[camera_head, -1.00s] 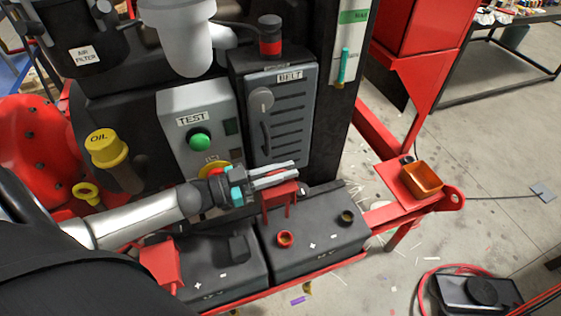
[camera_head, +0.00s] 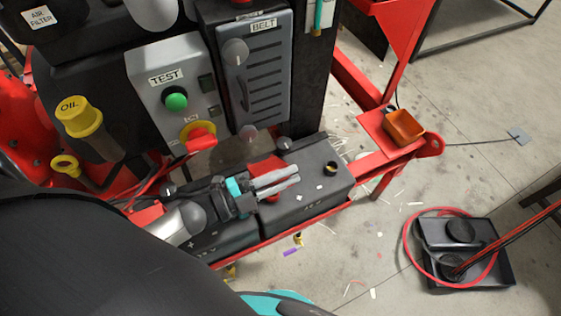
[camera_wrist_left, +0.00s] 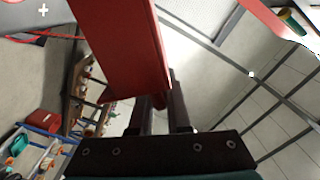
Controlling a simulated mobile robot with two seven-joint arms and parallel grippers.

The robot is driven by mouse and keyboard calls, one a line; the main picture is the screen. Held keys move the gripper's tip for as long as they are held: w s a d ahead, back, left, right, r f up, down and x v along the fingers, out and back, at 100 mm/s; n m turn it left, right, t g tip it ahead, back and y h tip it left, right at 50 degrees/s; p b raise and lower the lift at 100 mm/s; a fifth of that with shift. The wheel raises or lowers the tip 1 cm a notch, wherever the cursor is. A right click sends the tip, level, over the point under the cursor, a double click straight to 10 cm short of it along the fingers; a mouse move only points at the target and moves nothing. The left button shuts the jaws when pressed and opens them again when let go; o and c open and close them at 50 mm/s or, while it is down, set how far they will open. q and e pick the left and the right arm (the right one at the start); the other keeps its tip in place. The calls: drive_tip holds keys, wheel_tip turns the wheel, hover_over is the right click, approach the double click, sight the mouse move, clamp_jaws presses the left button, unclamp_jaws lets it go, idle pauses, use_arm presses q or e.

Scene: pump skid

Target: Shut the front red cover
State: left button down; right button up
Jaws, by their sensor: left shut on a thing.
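The red cover (camera_head: 265,167) is on the right-hand black battery (camera_head: 315,190), partly hidden behind my left gripper. In the left wrist view it is a broad red plate (camera_wrist_left: 122,45) reaching down to the dark fingers. My left gripper (camera_head: 280,181) is low over the battery top, its fingers pointing right and shut on the red cover. The cover looks tilted; the terminal under the gripper is hidden. A second red cover (camera_head: 147,215) is at the left-hand battery, partly behind my arm. My right gripper is not in view.
Behind stand the grey TEST box (camera_head: 170,75) with its green button (camera_head: 176,98) and the BELT panel (camera_head: 262,80). The red skid rail (camera_head: 290,232) runs along the batteries' front.

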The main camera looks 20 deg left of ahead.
use_arm(q)
wheel_tip(320, 180, down, 8)
drive_tip(key=s+d+m+b, duration=0.1)
drive_tip(key=m+b, duration=0.5)
drive_tip(key=m, duration=0.1)
drive_tip(key=shift+s+d+r, duration=0.25)
drive_tip(key=shift+s+d, duration=0.05)
drive_tip(key=shift+d, duration=0.1)
drive_tip(key=c, duration=0.9)
unclamp_jaws()
wheel_tip(320, 180, up, 20)
drive_tip(key=p, duration=0.7)
